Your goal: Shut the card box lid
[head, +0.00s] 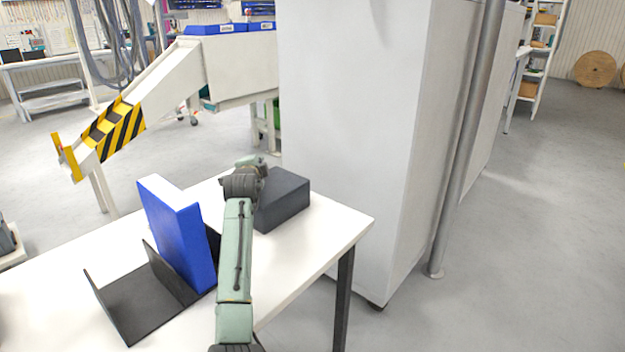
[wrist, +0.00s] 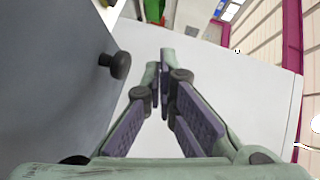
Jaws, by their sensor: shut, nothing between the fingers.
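A dark grey box (head: 284,197), which looks like the card box, sits on the white table near its far right corner. My arm hides its left part, and I cannot tell from the head view how its lid stands. In the wrist view a large grey face (wrist: 50,70) with a black knob (wrist: 119,65) fills the left side. I cannot tell whether this face is the lid or the body. My gripper (wrist: 163,72) is shut and empty, with its fingertips to the right of the knob and apart from it. In the head view my gripper (head: 250,162) is partly hidden behind the wrist.
A blue-and-white block (head: 183,235) stands upright by black bookends (head: 135,302) on the table (head: 325,228), left of my arm. A tall white cabinet (head: 350,130) stands close behind and right of the table. A striped beam (head: 118,125) is at the back left.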

